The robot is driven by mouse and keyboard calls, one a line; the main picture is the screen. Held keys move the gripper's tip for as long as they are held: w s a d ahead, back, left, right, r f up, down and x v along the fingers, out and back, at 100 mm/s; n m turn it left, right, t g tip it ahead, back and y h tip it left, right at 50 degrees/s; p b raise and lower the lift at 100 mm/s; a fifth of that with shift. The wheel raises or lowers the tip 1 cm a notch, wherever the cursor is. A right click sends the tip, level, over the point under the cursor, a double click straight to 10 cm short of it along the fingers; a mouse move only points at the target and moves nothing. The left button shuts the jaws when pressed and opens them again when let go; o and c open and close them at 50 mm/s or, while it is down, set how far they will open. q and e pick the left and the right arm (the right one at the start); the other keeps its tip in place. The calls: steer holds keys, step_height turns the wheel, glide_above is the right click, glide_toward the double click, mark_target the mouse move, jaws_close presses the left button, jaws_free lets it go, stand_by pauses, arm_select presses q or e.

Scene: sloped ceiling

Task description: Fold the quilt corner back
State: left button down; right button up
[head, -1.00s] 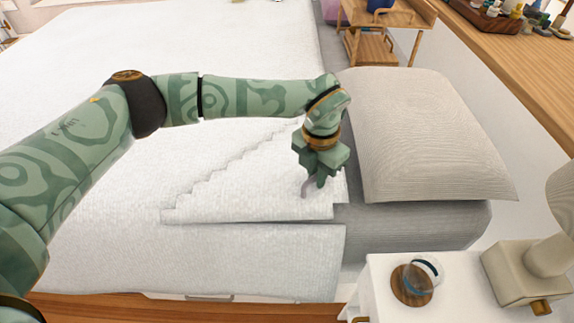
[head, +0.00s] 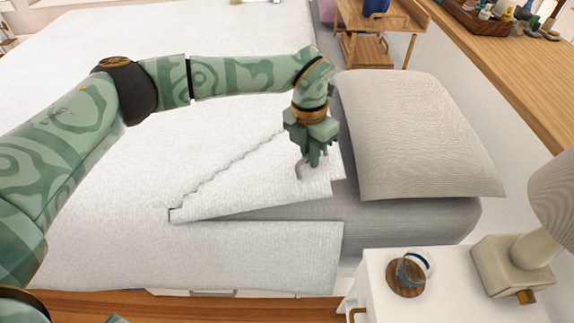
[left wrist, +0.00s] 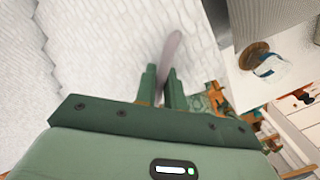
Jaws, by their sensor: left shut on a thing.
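The white quilt (head: 90,200) covers most of the bed. A triangular flap of it (head: 235,190) is turned back toward the pillow side, with a stepped fold line. A wedge of grey bedding (head: 300,212) shows between the flap and the quilt's front part. My left gripper (head: 303,167) is over the flap near its pillow-side edge, shut on a thin pinkish-grey strip (head: 299,172) that looks like a tab at the quilt corner. The strip also shows between the fingers in the left wrist view (left wrist: 171,58). My right gripper is not in view.
A grey pillow (head: 410,135) lies right of the flap. A white nightstand (head: 375,268) at the front right holds a glass (head: 413,266) on a wooden coaster and a lamp (head: 525,252). A wooden shelf (head: 365,48) stands behind the bed.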

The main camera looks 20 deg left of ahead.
arm_select(q)
steer(key=shift+w+a+r, duration=0.15)
steer(key=shift+a, duration=0.2)
steer(key=shift+w+a+r+p, duration=0.2)
steer(key=shift+a+r, duration=0.15)
steer(key=shift+r, duration=0.2)
steer(key=shift+w+a+r+p, duration=0.1)
steer(key=shift+a+r+p, duration=0.15)
steer(key=shift+r, duration=0.25)
steer(key=shift+a+r, duration=0.15)
steer(key=shift+a, duration=0.1)
